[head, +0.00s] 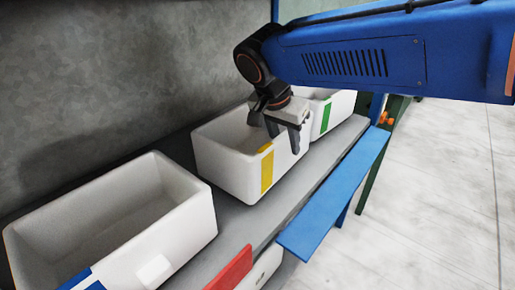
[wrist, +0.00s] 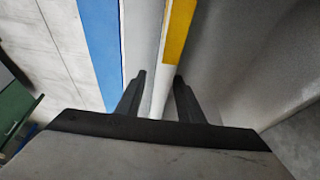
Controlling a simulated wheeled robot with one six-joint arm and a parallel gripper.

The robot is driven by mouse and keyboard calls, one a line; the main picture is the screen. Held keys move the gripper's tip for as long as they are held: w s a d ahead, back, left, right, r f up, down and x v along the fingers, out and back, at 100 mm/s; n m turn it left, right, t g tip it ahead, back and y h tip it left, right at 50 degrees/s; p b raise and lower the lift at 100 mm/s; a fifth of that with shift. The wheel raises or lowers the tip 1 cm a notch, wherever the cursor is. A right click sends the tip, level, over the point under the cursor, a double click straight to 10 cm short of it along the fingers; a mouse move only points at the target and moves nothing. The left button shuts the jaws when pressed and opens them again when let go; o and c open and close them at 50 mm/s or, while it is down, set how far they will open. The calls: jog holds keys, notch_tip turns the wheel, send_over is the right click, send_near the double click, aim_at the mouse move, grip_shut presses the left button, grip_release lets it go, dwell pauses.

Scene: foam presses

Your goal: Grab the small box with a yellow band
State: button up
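The small white open-top box (head: 222,165) stands on the grey shelf in the middle of the head view. Its yellow band (head: 266,170) runs down the front wall and over the rim. The band also shows in the wrist view (wrist: 178,30), ahead of my fingers. My gripper (head: 282,140) points down at the box's front wall, to the right of the band. In the wrist view my gripper (wrist: 159,76) is open, with the white rim (wrist: 162,88) running between its two dark fingers. Gaps show beside the rim; I cannot tell whether either finger touches it.
A larger white box with a blue band (head: 150,205) stands at the near left. A white box with a green band (head: 338,108) stands behind my gripper. A blue rail (head: 335,195) runs along the shelf front. A grey wall (head: 110,70) rises behind.

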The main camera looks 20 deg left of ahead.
aim_at(287, 152)
jog(key=shift+x, duration=2.35)
jog(key=shift+s+a, duration=0.1)
jog(key=shift+s, duration=0.1)
jog(key=shift+c, duration=0.6)
grip_shut()
